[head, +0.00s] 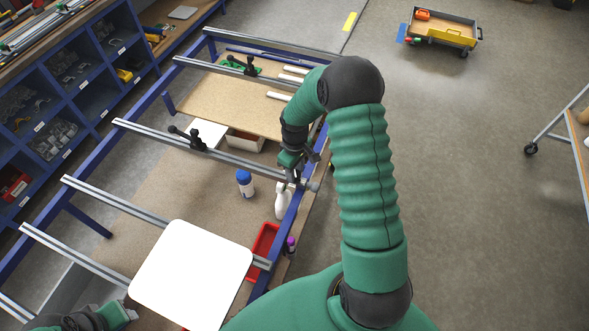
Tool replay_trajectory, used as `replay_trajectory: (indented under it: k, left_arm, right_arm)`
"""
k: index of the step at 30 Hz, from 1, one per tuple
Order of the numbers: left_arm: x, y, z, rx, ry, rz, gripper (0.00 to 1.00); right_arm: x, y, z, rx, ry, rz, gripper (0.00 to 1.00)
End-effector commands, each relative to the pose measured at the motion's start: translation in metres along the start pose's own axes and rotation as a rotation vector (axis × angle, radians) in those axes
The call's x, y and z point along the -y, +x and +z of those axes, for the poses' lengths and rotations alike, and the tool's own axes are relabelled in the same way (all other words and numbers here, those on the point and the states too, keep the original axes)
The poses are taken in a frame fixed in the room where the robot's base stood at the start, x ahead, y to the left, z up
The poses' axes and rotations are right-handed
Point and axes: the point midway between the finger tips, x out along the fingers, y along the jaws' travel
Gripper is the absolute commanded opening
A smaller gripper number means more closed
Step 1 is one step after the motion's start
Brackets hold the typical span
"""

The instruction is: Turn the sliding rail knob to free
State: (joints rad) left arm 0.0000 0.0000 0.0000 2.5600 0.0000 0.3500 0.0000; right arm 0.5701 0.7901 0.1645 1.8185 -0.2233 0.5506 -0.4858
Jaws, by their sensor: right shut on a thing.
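My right gripper (301,179) reaches down from my green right arm to the right end of a grey sliding rail (240,160), at the blue frame beam. It is shut on the sliding rail knob (313,186), a small grey part at the rail's end. The fingers and wrist hide much of the knob, so its turned position cannot be told. My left gripper (122,313) is partly in view at the bottom left, near the corner of a blank white sign (190,275). Its fingers do not show clearly.
Several more rails cross the blue frame (285,230); black clamps (188,138) stand on some. Below are a blue-capped white bottle (245,184), a white spray bottle (282,203) and a red tray (263,242). Blue shelving is at left. Floor at right is clear up to a cart (447,36).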

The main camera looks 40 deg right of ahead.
Motion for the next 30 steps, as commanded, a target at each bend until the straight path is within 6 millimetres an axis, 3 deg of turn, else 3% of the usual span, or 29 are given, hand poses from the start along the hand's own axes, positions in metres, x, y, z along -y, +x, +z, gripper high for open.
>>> replay_trajectory:
  k: [30]
  left_arm:
    - [0.000, -0.038, -0.009, 0.000, 0.000, 0.000, 0.36]
  right_arm:
    - [-0.001, -0.002, 0.000, 0.000, -0.902, 0.002, 0.00]
